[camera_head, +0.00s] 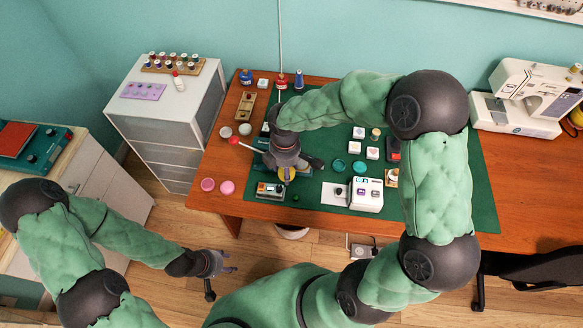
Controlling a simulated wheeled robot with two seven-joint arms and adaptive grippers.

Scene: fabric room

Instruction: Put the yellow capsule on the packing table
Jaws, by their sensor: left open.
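A small yellow thing (287,174), perhaps the yellow capsule, shows right at my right gripper (288,166), above the front left part of the green mat. The gripper partly hides it, and I cannot tell whether the fingers close on it. My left gripper (219,279) is open and empty over the floor, in front of the wooden table's left end. The wooden table (520,212) carries the mat; no label shows which surface is the packing table.
The green mat (484,205) holds small white boxes, green lids and a white device (367,195). Pink discs (226,187) lie at the table's left. A white drawer cabinet (160,118) stands left, a sewing machine (535,90) right. A dark chair (535,266) is at front right.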

